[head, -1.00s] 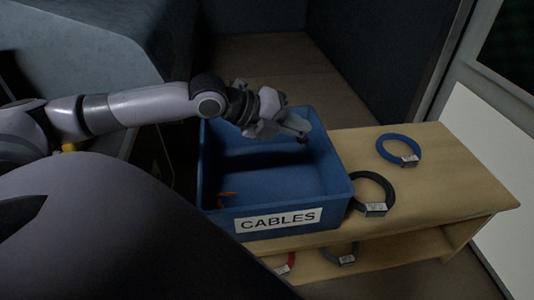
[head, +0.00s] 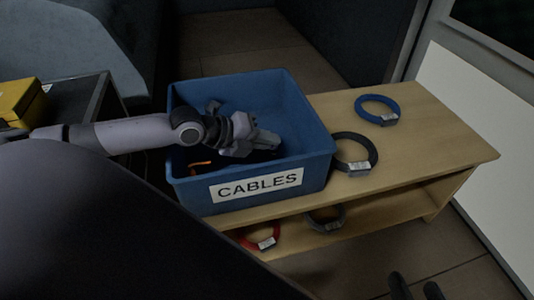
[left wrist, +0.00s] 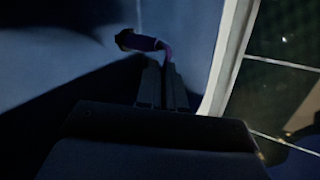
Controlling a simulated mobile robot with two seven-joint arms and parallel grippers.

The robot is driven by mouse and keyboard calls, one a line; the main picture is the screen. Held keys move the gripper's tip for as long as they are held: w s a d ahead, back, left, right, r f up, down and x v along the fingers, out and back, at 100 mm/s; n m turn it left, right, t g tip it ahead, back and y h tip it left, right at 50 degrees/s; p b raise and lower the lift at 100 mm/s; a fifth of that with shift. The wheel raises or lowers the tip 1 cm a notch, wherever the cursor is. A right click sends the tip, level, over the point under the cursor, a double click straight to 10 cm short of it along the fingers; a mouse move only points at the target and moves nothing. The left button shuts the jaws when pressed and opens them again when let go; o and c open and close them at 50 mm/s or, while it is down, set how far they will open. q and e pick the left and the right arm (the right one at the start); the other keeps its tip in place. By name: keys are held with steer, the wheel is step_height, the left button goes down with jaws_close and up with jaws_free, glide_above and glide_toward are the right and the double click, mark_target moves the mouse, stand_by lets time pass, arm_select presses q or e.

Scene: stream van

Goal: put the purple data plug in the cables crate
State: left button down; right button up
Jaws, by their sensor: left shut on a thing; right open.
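My left gripper (head: 272,141) is inside the blue cables crate (head: 258,182), above its floor. In the left wrist view the left gripper (left wrist: 163,65) is shut on the purple data plug (left wrist: 143,41), which sticks out sideways at the fingertips. The plug is too dark to make out in the head view. The crate stands on a wooden bench and has a white CABLES label on its front. My right gripper (head: 416,284) shows at the bottom edge of the head view, open and empty, away from the crate.
An orange thing (head: 199,165) lies in the crate. A blue cable coil (head: 366,101) and a black coil (head: 374,152) lie on the bench (head: 430,150). A red coil (head: 250,242) and a grey coil (head: 326,221) are on the lower shelf. A yellow box (head: 18,98) is at the left.

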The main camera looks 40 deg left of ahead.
arm_select(q)
step_height(320, 180, down, 3)
steer(key=shift+f+b, duration=0.1)
steer(key=shift+b, duration=0.4)
steer(key=shift+f, duration=0.3)
steer(key=shift+r, duration=0.1)
arm_select(e)
steer(key=shift+s+d+f, duration=0.1)
steer(key=shift+d, duration=0.1)
arm_select(q)
steer(key=shift+f, duration=0.2)
steer(key=c, duration=1.3)
jaws_free()
steer(key=shift+r, duration=0.1)
steer(key=shift+o, duration=0.2)
arm_select(e)
steer(key=shift+t, duration=0.3)
arm_select(q)
steer(key=shift+r, duration=0.1)
